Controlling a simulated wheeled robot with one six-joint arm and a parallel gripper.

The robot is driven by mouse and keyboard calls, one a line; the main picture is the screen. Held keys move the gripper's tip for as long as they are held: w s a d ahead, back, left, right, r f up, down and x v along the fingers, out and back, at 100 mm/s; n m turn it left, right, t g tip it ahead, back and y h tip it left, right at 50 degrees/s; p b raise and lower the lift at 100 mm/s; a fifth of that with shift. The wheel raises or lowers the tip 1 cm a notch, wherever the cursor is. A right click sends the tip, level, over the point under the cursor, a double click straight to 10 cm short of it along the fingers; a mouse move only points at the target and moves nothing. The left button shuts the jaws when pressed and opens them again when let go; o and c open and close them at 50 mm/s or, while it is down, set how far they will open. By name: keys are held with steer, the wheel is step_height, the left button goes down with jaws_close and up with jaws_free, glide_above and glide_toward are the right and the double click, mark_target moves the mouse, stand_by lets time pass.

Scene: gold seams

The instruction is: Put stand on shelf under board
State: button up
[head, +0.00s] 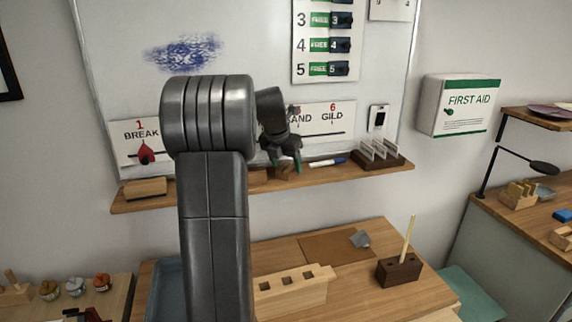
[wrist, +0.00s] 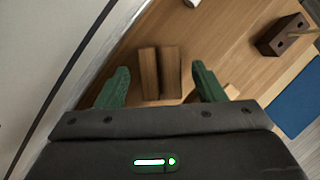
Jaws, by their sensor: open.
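The stand is a small brown wooden block with a groove down its middle. In the wrist view the stand (wrist: 149,72) lies between and beyond the tips of my gripper (wrist: 158,80), with a gap on both sides. My gripper's green fingers are open. In the head view my gripper (head: 285,158) is low in front of the board (head: 250,45), just above the shelf (head: 215,190). The stand (head: 262,175) appears there at shelf level under the gripper, partly hidden by my arm. I cannot tell from this view exactly how it rests.
Below, the desk (head: 370,283) carries a long wooden holder (head: 293,290) and a dark block with a stick (head: 399,270). A first aid box (head: 458,105) hangs right.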

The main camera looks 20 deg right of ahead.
steer(key=v, duration=1.1)
steer(key=shift+a+r+b, duration=0.2)
steer(key=shift+r+b, duration=0.1)
steer(key=shift+s, duration=0.1)
stand_by(0.7)
